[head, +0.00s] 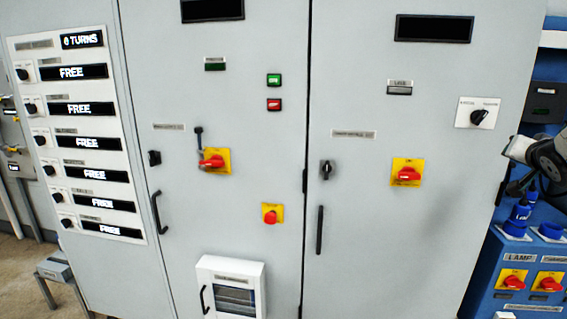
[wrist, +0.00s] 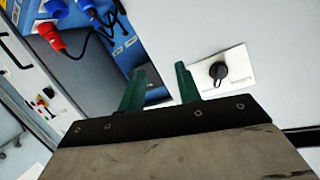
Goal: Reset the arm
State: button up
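My arm (head: 545,155) shows at the right edge of the head view, in front of the right side of the grey cabinet (head: 440,240). My gripper (wrist: 160,88) shows in the wrist view with its two green fingers apart and nothing between them. A black rotary knob on a white plate (wrist: 222,75) is beyond the right finger in the wrist view. The same knob plate shows in the head view (head: 478,112), just left of my arm. I cannot tell the distance from the fingers to the plate.
The cabinet carries red-on-yellow switches (head: 214,161), (head: 407,172) and a left panel of knobs with displays (head: 85,135). A blue unit (head: 520,275) with plugs stands at the right. A small stool (head: 55,270) is at lower left. A white box (head: 231,287) protrudes low on the cabinet.

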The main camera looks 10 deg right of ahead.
jog(key=s+a+f+n+g+y, duration=0.3)
jog(key=s+a+f+g, duration=0.5)
jog(key=s+a+f, duration=0.4)
jog(key=s+a+n+g+y, duration=0.1)
jog(key=s+a, duration=0.3)
jog(key=a, duration=0.4)
jog(key=s+a+n+g+y, duration=0.1)
jog(key=s+a+n+y, duration=0.1)
jog(key=a, duration=0.6)
jog(key=s+a+n+g+y, duration=0.1)
jog(key=s+a+n+y, duration=0.1)
jog(key=s+a+n, duration=0.2)
jog(key=s+a, duration=0.3)
jog(key=a, duration=0.2)
jog(key=shift+r, duration=0.15)
jog(key=shift+d, duration=0.1)
